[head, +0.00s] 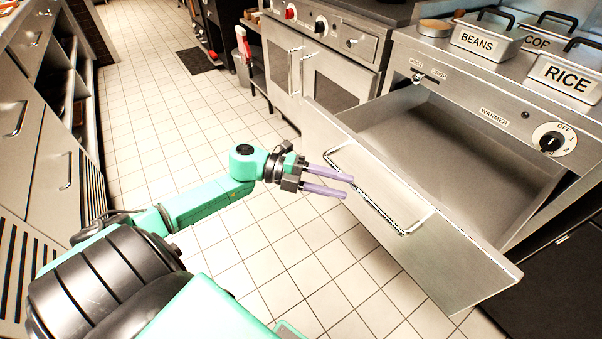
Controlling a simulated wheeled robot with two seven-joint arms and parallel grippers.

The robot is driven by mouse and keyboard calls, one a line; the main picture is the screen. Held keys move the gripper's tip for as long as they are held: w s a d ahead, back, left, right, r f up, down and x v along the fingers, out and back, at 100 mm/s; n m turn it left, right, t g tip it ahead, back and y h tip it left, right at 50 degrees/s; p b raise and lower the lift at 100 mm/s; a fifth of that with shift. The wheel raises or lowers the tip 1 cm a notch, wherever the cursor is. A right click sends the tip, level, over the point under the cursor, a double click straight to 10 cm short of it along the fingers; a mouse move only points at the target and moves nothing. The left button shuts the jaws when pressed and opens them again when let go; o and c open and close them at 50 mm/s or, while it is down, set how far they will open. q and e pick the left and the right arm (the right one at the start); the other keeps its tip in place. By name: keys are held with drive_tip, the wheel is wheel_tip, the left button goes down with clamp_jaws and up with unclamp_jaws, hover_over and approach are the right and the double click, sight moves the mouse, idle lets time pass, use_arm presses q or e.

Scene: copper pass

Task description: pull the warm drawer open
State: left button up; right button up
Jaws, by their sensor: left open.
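The warm drawer (420,150) stands pulled out of the steel warmer unit, and its empty metal inside shows. Its front panel (470,262) faces me and carries a long bar handle (375,200). My left gripper (348,186) is open, with its two purple fingers pointing right at the left part of the handle. The fingertips overlap the handle's left part in the picture; I cannot tell whether they touch it. Nothing shows between the fingers. My right gripper is not in view.
Lidded pans marked BEANS (488,38) and RICE (562,78) sit on top of the warmer, above a dial (551,143). An oven (325,65) stands behind the drawer. Cabinets (50,160) line the left. Tiled floor (150,110) between is clear, with a dark mat (200,60) farther back.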

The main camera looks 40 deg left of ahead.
use_arm(q)
drive_tip(key=v, duration=0.9)
drive_tip(key=shift+a+p, duration=0.15)
drive_tip(key=shift+p, duration=0.15)
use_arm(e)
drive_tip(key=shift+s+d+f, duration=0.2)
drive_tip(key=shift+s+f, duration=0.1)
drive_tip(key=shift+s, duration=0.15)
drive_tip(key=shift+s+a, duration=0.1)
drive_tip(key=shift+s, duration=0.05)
